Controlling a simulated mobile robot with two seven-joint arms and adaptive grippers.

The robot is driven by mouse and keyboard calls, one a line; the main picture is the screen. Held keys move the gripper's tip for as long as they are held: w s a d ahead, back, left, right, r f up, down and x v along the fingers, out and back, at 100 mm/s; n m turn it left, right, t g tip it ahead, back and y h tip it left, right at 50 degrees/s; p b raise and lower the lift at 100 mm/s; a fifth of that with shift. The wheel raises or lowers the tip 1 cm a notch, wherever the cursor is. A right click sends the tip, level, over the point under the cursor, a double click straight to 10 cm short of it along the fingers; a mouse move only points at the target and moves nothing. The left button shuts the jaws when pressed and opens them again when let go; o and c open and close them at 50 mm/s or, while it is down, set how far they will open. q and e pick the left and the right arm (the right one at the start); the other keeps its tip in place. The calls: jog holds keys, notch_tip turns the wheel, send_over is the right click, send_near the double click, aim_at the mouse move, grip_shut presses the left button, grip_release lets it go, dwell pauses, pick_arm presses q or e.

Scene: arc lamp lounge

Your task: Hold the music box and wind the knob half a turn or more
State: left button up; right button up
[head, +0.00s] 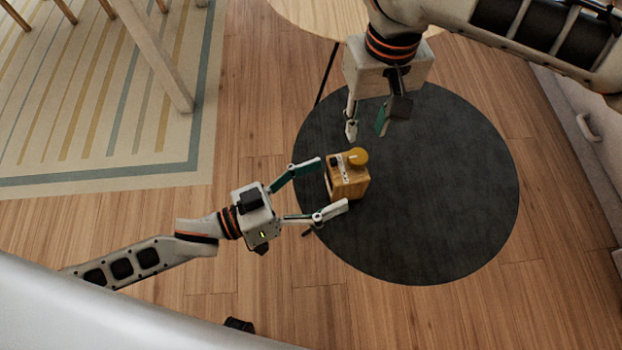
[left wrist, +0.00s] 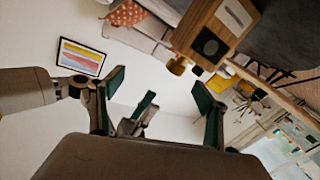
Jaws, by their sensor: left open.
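The music box (head: 346,186) is a small wooden cube at the left part of the round dark table top (head: 440,200). Its yellow-gold knob (head: 358,157) sticks out on the upper side in the head view. My left gripper (head: 328,186) is open, with its fingers spread at the box's left side; I cannot tell whether they touch it. My right gripper (head: 366,128) hangs above the knob with its fingertips apart and nothing between them. In the left wrist view the box (left wrist: 210,28) and knob (left wrist: 177,66) show above the open fingers (left wrist: 160,88).
A striped rug (head: 100,110) and chair or table legs lie at the upper left. A pale round table top (head: 310,15) is at the top. A light cabinet (head: 580,130) with a handle stands at the right. The dark table's right side is clear.

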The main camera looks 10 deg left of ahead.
aim_at(344, 175)
pick_arm(q)
jog(key=w+a+f+m+g, duration=0.1)
jog(key=f+m, duration=0.1)
jog(key=w+a+f+m+h, duration=0.1)
jog(key=f+m, duration=0.1)
jog(key=f, duration=0.1)
jog(key=w+a+f+m+g, duration=0.1)
jog(key=f, duration=0.2)
jog(key=shift+w+f+m+g+h, duration=0.15)
jog(key=shift+w+m+g+h, duration=0.15)
jog(key=shift+w+m, duration=0.1)
jog(key=shift+x, duration=3.8)
jog(key=c, duration=1.6)
jog(key=shift+f, duration=0.1)
